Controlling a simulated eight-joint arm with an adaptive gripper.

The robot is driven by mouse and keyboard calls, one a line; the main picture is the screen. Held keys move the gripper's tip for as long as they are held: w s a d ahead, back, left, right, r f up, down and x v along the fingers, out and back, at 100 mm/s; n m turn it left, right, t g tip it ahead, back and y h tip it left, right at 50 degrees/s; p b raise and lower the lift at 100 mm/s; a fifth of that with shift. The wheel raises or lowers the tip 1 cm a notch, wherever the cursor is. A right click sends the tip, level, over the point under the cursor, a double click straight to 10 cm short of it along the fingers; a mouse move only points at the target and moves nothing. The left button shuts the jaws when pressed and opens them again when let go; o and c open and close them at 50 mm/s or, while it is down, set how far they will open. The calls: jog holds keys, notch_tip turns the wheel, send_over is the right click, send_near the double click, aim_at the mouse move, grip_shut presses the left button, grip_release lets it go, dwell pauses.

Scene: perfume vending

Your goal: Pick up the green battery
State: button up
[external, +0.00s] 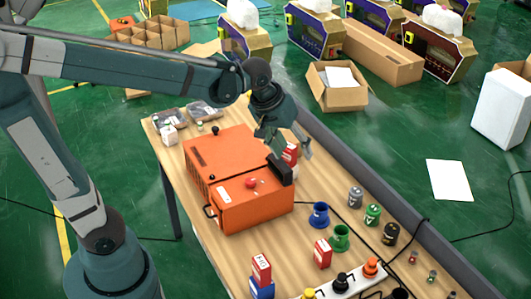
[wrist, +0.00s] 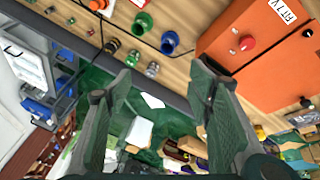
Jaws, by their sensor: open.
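The green battery (external: 373,214) stands upright on the right side of the wooden table, between a grey battery (external: 355,197) and a black battery (external: 391,234). In the wrist view the green battery (wrist: 132,58) shows small, beyond the tip of the left finger. My gripper (external: 295,157) is open and empty, above the far right part of the orange box (external: 240,150), well apart from the batteries. In the wrist view its fingers (wrist: 162,72) are spread wide with nothing between them.
A blue cup (external: 319,215) and green cup (external: 340,238) stand left of the batteries. Red boxes (external: 323,254) and a white power strip (external: 355,281) are nearer the front. A raised grey rail (external: 345,172) borders the table's right edge. Small pieces (external: 431,277) lie at the front right.

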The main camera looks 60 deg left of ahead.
jog(key=w+d+f+n+g, duration=0.1)
jog(key=w+f+n, duration=0.1)
jog(key=w, duration=0.3)
jog(key=w+d+f+n, duration=0.1)
jog(key=w+f, duration=0.1)
jog(key=w, duration=0.4)
jog(key=n+g, duration=0.2)
jog(key=n, duration=0.4)
send_near(374, 208)
jog(key=s+a+r, duration=0.2)
jog(key=s+r, duration=0.2)
jog(key=r, duration=0.1)
jog(key=w+f+n, duration=0.1)
jog(key=f, duration=0.2)
jog(key=w+d+f+g, duration=0.1)
jog(key=w+f, duration=0.1)
jog(key=f, duration=0.2)
jog(key=w+d+f+n, duration=0.1)
jog(key=w+f, duration=0.1)
jog(key=f, duration=0.1)
jog(key=shift+w+f+n+g+b, duration=0.2)
jog(key=shift+f+n+g+b, duration=0.1)
jog(key=shift+b, duration=0.1)
jog(key=shift+f, duration=0.25)
jog(key=shift+f, duration=1.3)
jog(key=shift+f, duration=0.15)
jog(key=shift+w+f, duration=0.1)
jog(key=shift+f, duration=2.35)
